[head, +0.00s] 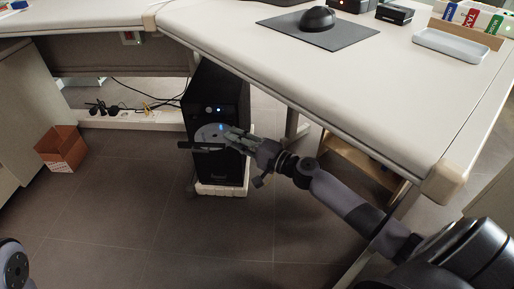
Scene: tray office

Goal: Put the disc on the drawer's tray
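The disc (206,133) is thin, round and silver-grey with a blue glint. It shows in front of the black computer tower (207,92). A dark flat bar, which looks like the drawer's tray (187,145), juts out left from the tower just below the disc. Whether the disc touches it I cannot tell. My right gripper (232,137) reaches in from the right, and its fingers appear closed on the disc's right edge, partly covering it. My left gripper is out of view; only a piece of my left arm shows at the bottom left.
The white desk (380,100) overhangs my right arm, with its edge close by. A cardboard box (61,149) stands on the floor at left. Cables and plugs (110,108) lie on a ledge behind. The tower rests on a white base (220,189). The floor in front is clear.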

